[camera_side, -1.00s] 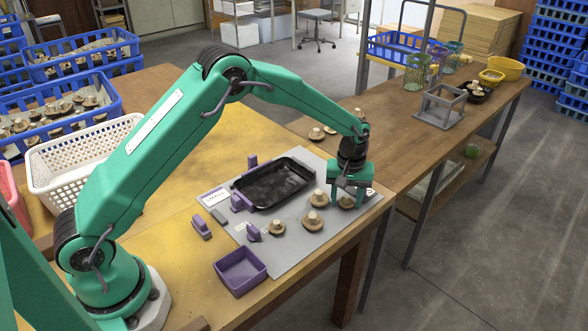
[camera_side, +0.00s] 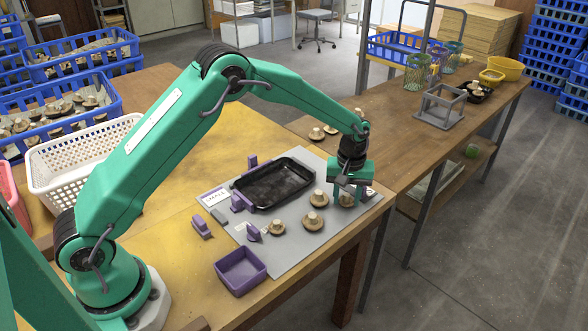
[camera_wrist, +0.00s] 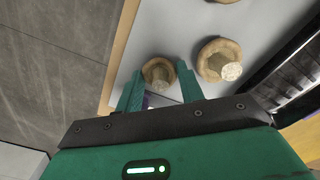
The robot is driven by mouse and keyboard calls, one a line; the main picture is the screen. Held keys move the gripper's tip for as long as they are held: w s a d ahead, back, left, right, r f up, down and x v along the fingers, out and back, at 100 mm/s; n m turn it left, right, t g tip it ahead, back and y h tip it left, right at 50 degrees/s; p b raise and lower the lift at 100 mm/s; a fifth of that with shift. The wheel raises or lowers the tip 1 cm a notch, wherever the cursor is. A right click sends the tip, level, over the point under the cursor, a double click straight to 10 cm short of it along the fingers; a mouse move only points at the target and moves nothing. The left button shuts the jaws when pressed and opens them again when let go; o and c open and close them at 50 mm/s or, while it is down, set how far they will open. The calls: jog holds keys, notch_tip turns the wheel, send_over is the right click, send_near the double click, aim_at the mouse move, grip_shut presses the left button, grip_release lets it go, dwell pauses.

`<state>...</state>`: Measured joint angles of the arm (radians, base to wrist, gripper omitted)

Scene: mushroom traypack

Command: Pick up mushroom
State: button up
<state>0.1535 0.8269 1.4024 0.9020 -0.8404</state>
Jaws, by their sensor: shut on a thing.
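A brown mushroom with a pale stem (camera_side: 346,200) is at the right side of the grey mat (camera_side: 290,258). My gripper (camera_side: 347,196) is down over it and shut on it. In the wrist view this mushroom (camera_wrist: 158,72) sits between the two green fingers (camera_wrist: 158,84), stem toward the camera. Whether it touches the mat cannot be told. Three more mushrooms lie stem up on the mat: one (camera_side: 319,198) just left of my gripper, one (camera_side: 313,221) in front, and one (camera_side: 276,228) farther left. The near neighbour also shows in the wrist view (camera_wrist: 219,60).
An empty black tray (camera_side: 274,183) lies on the mat, left of my gripper, with purple blocks around it. A purple bin (camera_side: 241,271) stands at the front. The table edge is close on the right.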

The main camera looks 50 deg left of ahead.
aim_at(348, 196)
jog(key=r, duration=0.4)
jog(key=shift+d, duration=0.2)
jog(key=s+d+r, duration=0.6)
jog(key=s+d, duration=0.1)
jog(key=d, duration=0.1)
jog(key=shift+s+d+r, duration=0.25)
jog(key=shift+d, duration=0.05)
jog(key=s+a+n, duration=0.1)
jog(key=s+a, duration=0.9)
jog(key=a, duration=0.5)
jog(key=shift+r, duration=0.3)
jog(key=shift+w+a, duration=0.1)
jog(key=w+a+f, duration=0.1)
jog(key=a+f, duration=0.1)
jog(key=a, duration=0.1)
jog(key=w+a+f, duration=0.1)
jog(key=a+f, duration=0.1)
jog(key=a, duration=0.2)
jog(key=w+a+f, duration=0.2)
jog(key=a+f, duration=0.1)
jog(key=shift+a, duration=0.4)
